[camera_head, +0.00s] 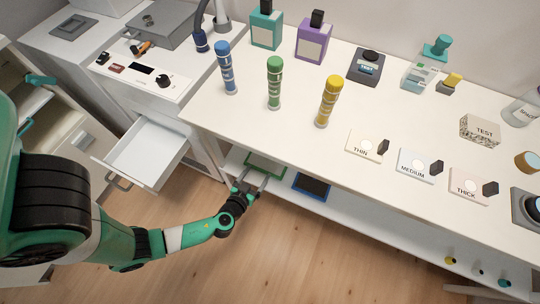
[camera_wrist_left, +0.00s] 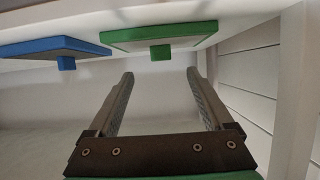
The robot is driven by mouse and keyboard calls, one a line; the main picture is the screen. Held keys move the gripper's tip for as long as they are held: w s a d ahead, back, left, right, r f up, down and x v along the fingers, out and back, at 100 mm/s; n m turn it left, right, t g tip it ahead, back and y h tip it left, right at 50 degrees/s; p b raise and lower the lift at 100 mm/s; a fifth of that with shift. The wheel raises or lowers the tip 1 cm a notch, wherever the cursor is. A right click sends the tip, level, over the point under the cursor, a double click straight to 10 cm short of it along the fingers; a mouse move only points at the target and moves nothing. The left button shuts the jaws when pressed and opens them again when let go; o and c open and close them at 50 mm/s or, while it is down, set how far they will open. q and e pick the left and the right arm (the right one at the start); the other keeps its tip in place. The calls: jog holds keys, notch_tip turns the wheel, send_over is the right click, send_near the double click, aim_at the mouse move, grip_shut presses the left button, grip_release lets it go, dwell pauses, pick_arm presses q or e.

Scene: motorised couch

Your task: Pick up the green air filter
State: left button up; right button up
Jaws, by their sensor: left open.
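In the left wrist view the filter (camera_wrist_left: 160,37) shows at the top, with a small green tab pointing toward the fingers. My left gripper (camera_head: 254,179) reaches in at the shelf front; its fingers (camera_wrist_left: 160,73) are open and empty, apart from the filter, with the tab roughly in line with the gap. My right gripper is not in view.
A blue filter (camera_head: 311,186) lies on the shelf (camera_head: 365,220) beside the green one. Bottles, tubes and labelled cards stand on the table (camera_head: 300,125). The wooden floor in front is clear.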

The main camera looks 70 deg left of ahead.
aim_at(267, 161)
pick_arm(q)
jog(key=x, duration=0.4)
jog(key=shift+w+a+r+b, duration=0.15)
jog(key=shift+w+a+b, duration=0.05)
jog(key=shift+b, duration=0.15)
jog(key=shift+w, duration=0.1)
jog(key=shift+f, duration=0.25)
jog(key=b+x, duration=0.1)
jog(key=x, duration=0.3)
jog(key=shift+a, duration=0.2)
jog(key=shift+w+a, duration=0.3)
jog(key=shift+w, duration=0.1)
jog(key=shift+s, duration=0.1)
jog(key=shift+c, duration=0.4)
grip_shut()
